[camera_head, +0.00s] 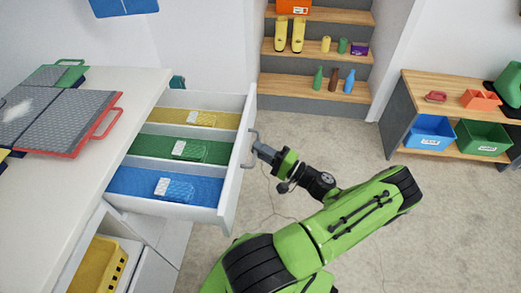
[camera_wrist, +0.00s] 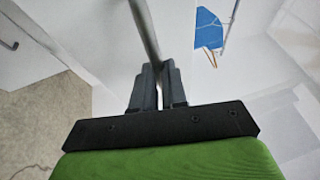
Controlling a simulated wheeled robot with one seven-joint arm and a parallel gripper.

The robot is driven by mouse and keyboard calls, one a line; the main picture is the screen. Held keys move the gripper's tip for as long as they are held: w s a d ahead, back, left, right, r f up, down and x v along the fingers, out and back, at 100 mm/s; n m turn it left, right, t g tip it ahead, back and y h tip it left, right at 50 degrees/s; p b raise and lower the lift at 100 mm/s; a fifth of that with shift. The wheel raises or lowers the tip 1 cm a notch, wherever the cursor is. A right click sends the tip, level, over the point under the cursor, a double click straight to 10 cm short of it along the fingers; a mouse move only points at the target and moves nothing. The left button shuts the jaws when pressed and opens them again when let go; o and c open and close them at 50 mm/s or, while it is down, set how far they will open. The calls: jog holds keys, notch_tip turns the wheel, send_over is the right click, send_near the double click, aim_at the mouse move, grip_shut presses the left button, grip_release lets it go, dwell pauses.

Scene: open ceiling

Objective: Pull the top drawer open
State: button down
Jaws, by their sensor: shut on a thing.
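The top drawer (camera_head: 232,165) is white and stands pulled far out of the white cabinet in the head view. Its inside shows yellow, green and blue compartments. A grey bar handle (camera_head: 252,148) is on the drawer's front. My gripper (camera_head: 257,148) is at this handle, with its fingers shut on it. In the wrist view the two dark fingers of my gripper (camera_wrist: 158,72) close around the grey handle bar (camera_wrist: 143,28). The fingertips partly hide the handle there.
The white counter (camera_head: 105,150) above the drawer carries grey trays with red and green handles. A yellow basket (camera_head: 100,265) sits lower in the cabinet. Wooden steps (camera_head: 310,75) with bottles and a shelf with blue and green bins (camera_head: 430,132) stand beyond.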

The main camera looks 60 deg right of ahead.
jog(key=c, duration=1.2)
grip_release()
jog(key=shift+o, duration=0.2)
jog(key=s+f, duration=0.2)
jog(key=s, duration=1.3)
jog(key=shift+s+a+f, duration=0.3)
jog(key=shift+a+f, duration=0.1)
jog(key=shift+a, duration=0.05)
